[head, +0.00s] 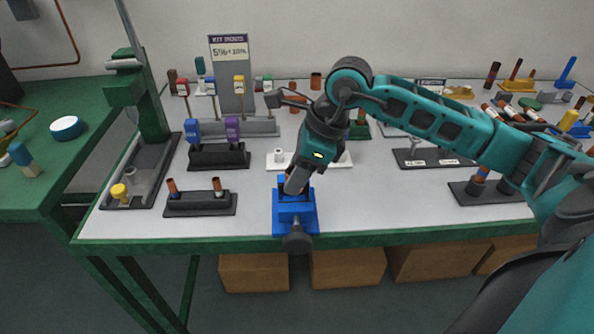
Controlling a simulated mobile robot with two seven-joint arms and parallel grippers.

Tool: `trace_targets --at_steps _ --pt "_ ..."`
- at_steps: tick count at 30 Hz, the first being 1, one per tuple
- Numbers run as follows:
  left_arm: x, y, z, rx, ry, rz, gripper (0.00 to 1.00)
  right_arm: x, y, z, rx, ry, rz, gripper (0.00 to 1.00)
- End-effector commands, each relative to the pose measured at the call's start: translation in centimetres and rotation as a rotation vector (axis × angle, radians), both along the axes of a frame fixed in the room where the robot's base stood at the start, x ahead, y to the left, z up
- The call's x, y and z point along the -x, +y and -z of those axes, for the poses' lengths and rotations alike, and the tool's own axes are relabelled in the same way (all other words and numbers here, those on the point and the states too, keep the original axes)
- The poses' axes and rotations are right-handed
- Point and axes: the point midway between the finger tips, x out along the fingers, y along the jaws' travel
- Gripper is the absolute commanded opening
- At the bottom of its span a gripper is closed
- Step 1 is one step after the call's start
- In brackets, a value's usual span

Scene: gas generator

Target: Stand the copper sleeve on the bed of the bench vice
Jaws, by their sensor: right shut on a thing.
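The blue bench vice (281,220) stands at the front edge of the grey-topped table, with its dark round handle facing me. My right gripper (295,186) reaches down from above into the space over the vice bed. It is shut on the copper sleeve, of which only a small brownish part shows between the fingers. The fingers and the vice's blue jaws hide most of the sleeve, so I cannot tell whether it touches the bed. My left gripper is not in view.
A dark rack (200,204) with two copper-coloured pieces stands left of the vice. A white tray (340,159) lies just behind it. A black stand (219,160) with blue and purple items is behind left. The table front right of the vice is clear.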

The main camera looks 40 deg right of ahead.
Motion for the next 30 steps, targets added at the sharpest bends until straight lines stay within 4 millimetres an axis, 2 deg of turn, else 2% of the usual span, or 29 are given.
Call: trace_targets --at_steps 16,17,18,25,30 --pt "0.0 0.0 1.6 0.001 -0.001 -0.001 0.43 0.0 0.0 1.8 0.001 -0.001 0.000 0.16" --pt "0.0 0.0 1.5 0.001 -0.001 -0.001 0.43 0.0 0.0 1.6 0.001 -0.001 0.000 0.41" --pt "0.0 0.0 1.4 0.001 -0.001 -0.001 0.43 0.0 0.0 1.6 0.001 -0.001 0.000 0.44" --pt "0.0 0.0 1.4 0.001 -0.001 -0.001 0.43 0.0 0.0 1.6 0.000 0.002 -0.001 0.66" --pt "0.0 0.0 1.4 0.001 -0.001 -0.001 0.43 0.1 0.1 1.6 -0.001 0.003 -0.001 0.68"
